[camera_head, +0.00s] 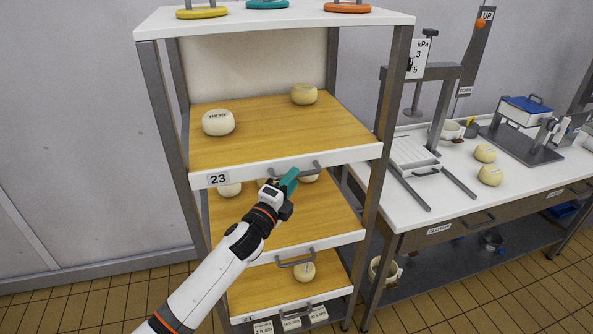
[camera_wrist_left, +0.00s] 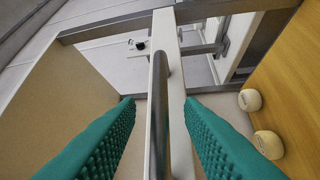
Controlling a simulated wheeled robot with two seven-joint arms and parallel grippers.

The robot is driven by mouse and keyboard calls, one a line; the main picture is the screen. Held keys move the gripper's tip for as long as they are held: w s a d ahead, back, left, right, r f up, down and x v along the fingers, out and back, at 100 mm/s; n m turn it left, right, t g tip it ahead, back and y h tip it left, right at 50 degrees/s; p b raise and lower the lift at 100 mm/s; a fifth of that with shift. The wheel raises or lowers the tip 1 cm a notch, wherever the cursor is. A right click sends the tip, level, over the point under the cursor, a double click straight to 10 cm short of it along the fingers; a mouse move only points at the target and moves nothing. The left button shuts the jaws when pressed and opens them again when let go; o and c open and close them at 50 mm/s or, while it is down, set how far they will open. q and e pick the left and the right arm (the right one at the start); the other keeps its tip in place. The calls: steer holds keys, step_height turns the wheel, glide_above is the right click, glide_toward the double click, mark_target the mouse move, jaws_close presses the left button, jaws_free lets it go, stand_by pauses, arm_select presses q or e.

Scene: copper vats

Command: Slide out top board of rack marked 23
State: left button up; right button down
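The top board (camera_head: 262,125) of the rack is a wooden shelf with a white front edge carrying the label 23 (camera_head: 217,179). Its grey bar handle (camera_head: 308,166) is on that front edge, partly hidden by my left gripper. My left gripper (camera_head: 289,182) has teal fingers and is at the handle. In the left wrist view its two ridged fingers (camera_wrist_left: 160,103) are spread on either side of the grey handle bar (camera_wrist_left: 158,125), with visible gaps. Two pale cheeses (camera_head: 218,122) (camera_head: 304,94) sit on the board. My right gripper is not in view.
Lower boards (camera_head: 290,215) of the rack hold more cheeses, with a handle (camera_head: 296,262) below my gripper. Grey posts (camera_head: 160,100) flank the boards. A white worktable (camera_head: 455,195) with a press stands at the right. Tiled floor (camera_head: 80,300) is free at the left.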

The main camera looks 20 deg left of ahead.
arm_select(q)
steer(key=shift+x, duration=1.55)
jaws_close()
